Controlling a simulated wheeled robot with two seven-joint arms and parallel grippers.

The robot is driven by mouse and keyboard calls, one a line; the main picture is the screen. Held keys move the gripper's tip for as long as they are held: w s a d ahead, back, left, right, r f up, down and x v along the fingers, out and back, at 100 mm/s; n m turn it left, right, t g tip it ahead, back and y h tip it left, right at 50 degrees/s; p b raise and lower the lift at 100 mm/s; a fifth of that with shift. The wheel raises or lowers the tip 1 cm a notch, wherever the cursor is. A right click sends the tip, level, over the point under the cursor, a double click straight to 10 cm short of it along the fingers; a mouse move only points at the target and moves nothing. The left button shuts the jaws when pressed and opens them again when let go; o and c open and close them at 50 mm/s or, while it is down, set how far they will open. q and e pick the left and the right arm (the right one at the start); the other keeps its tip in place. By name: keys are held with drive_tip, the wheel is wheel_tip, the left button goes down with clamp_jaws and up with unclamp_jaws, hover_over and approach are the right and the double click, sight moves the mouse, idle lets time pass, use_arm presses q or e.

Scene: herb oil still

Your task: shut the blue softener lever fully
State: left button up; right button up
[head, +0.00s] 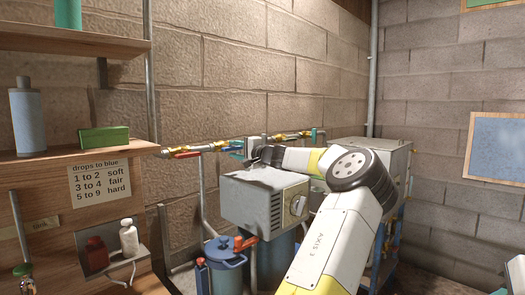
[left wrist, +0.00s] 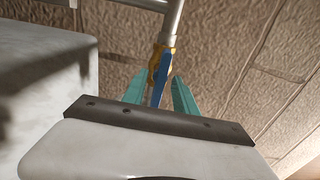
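The blue lever (left wrist: 159,82) hangs from a brass valve on a pipe in the left wrist view. It shows between the two teal fingertips of my left gripper (left wrist: 159,93), with a gap on each side. The gripper is open. In the head view my left gripper (head: 238,147) is at the wall pipe, above and behind the grey box. The lever is small there and mostly hidden by the gripper. My right gripper is not in view.
A grey box with a dial (head: 265,200) stands under the gripper. A red-handled valve (head: 187,153) sits on the pipe to the left. A blue lidded pot (head: 226,262) is below. Wooden shelves (head: 75,150) stand at the left. A second grey box (head: 385,155) is at the right.

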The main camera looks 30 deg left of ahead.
use_arm(q)
drive_tip(key=shift+c, duration=0.4)
clamp_jaws()
drive_tip(key=shift+m, duration=0.4)
drive_tip(key=m, duration=0.3)
drive_tip(key=shift+m, duration=0.4)
drive_tip(key=m, duration=0.9)
drive_tip(key=shift+m, duration=2.3)
